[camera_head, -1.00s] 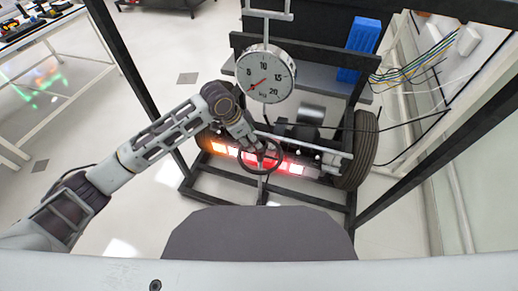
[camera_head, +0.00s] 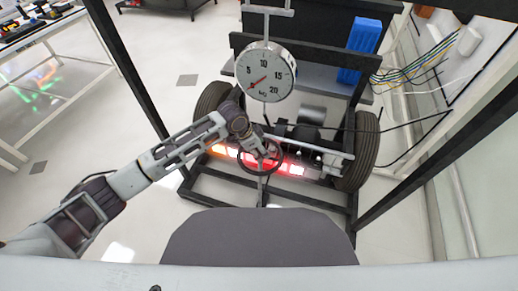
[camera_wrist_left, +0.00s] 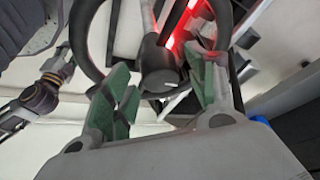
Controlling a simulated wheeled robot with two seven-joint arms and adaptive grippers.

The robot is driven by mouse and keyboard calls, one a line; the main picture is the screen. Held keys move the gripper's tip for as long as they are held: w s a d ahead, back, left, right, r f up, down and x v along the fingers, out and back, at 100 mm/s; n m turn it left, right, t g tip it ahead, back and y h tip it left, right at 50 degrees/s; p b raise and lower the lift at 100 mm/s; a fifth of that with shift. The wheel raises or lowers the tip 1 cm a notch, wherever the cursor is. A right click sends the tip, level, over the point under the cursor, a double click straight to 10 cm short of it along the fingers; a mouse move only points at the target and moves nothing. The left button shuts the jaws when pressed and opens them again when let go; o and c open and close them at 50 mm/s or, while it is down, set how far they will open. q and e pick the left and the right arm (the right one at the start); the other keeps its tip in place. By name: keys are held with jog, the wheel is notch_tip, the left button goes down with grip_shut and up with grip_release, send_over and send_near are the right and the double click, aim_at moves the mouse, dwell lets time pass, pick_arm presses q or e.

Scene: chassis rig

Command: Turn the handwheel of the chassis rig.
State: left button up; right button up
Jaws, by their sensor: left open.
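The handwheel (camera_head: 262,174) is a dark ring in front of the red light bar in the head view. In the left wrist view its ring (camera_wrist_left: 84,62) curves around a dark central hub (camera_wrist_left: 158,66). My left gripper (camera_head: 268,153) is at the wheel in the head view. In the left wrist view the same gripper (camera_wrist_left: 163,84) is open, with green-padded fingers on either side of the hub. I cannot tell whether the pads touch the hub or the wheel. My right gripper is not in view.
A round dial gauge (camera_head: 266,72) hangs above the wheel. Tyres (camera_head: 364,150) flank the chassis axle, and dark frame posts (camera_head: 126,68) stand at both sides. A blue box (camera_head: 358,48) is at the back. Loose cables run at the right. Open floor lies to the left.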

pick_arm(q)
grip_shut()
dwell(0.3)
dwell(0.3)
